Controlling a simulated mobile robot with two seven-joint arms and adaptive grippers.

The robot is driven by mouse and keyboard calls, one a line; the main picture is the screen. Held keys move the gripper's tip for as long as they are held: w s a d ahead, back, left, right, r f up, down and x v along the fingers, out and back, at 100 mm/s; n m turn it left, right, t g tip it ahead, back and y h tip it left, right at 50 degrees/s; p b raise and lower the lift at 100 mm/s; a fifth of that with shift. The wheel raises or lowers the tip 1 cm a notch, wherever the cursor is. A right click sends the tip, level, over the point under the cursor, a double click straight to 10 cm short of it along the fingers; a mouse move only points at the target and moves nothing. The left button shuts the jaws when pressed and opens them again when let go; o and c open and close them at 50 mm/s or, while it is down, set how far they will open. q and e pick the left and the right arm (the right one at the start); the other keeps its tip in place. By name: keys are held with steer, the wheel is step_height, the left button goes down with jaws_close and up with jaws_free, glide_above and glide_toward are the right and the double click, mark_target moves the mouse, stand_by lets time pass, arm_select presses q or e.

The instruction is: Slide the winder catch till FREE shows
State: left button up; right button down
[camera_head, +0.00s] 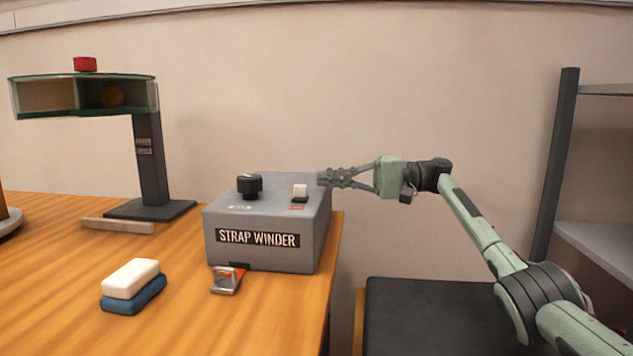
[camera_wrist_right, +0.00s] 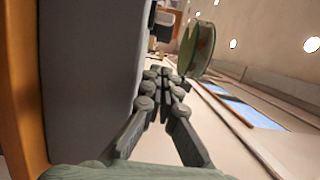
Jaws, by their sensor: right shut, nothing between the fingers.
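The strap winder (camera_head: 222,245) is a grey box with a "STRAP WINDER" label, standing near the table's right edge. A small white catch (camera_head: 300,190) sits in a dark slot on its top, with a red marking just in front; I cannot read its word. My right gripper (camera_head: 324,178) comes in from the right, its shut, empty fingertips at the far right edge of the winder's top, apart from the catch. In the right wrist view the gripper (camera_wrist_right: 165,76) lies beside the grey winder (camera_wrist_right: 85,75). My left gripper is not in view.
A black knob (camera_head: 249,186) stands on the winder's top, left of the catch. A metal buckle (camera_head: 227,281) lies in front, and a white-and-blue block (camera_head: 132,280) front left. A dark lamp-like stand (camera_head: 150,165) is behind left. A shelf (camera_head: 590,248) stands at right.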

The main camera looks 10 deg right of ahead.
mark_target(317, 197)
steer(key=shift+w+a, duration=0.1)
steer(key=shift+a, duration=1.05)
steer(key=shift+s+a, duration=0.1)
steer(key=shift+s, duration=0.2)
steer(key=shift+s+a, duration=0.15)
steer(key=shift+s, duration=0.3)
steer(key=shift+s+a+p, duration=0.35)
steer(key=shift+s, duration=0.5)
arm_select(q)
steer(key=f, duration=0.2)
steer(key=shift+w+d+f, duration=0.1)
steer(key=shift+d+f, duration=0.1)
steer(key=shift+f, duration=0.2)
arm_select(e)
steer(key=shift+s+a, duration=0.1)
steer(key=shift+s, duration=0.1)
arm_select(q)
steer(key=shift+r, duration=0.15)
